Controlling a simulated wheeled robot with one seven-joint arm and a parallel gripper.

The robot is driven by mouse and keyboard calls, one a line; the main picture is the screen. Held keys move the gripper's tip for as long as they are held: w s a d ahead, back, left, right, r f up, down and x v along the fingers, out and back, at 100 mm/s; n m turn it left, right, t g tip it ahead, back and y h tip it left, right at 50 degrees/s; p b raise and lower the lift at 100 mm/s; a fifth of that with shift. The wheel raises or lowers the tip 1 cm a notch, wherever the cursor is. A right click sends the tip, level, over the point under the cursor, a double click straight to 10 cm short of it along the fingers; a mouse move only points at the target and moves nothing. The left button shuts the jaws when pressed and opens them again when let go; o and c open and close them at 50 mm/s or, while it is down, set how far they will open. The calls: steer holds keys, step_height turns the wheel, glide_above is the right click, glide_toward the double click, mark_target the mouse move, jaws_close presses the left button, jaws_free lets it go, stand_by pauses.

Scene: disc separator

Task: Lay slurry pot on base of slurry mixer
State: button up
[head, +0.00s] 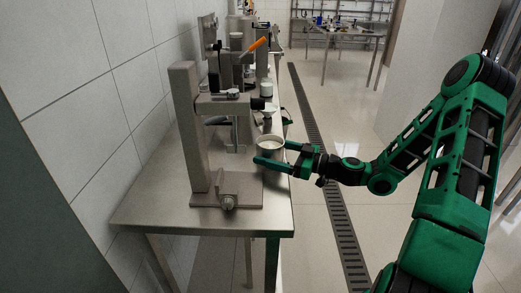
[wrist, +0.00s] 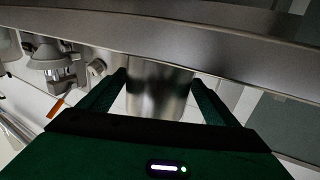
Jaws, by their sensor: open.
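The slurry pot (head: 270,149) is a metal cup with pale contents, standing upright near the table's right edge. My gripper (head: 277,154) is open, with its green fingers on either side of the pot; I cannot tell whether they touch it. In the wrist view the pot (wrist: 158,92) shows between the two open fingers (wrist: 160,97). The slurry mixer (head: 188,130) is a grey column with a head reaching to the right.
The steel table (head: 150,212) runs along the tiled wall. More apparatus, with an orange handle (head: 256,45), stands behind the mixer. A white cup (head: 266,88) sits farther back. A floor drain (head: 335,215) runs right of the table, and the floor there is clear.

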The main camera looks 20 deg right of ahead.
mark_target(282, 153)
steer(key=v, duration=0.5)
steer(key=shift+s+d, duration=0.2)
steer(key=shift+s, duration=0.05)
steer(key=shift+o, duration=0.3)
steer(key=shift+s+d, duration=0.2)
steer(key=shift+d, duration=0.05)
steer(key=shift+d+r, duration=0.15)
steer(key=shift+d, duration=0.05)
steer(key=shift+x, duration=5.4)
steer(key=shift+w, duration=0.1)
steer(key=shift+c, duration=0.6)
steer(key=c, duration=1.4)
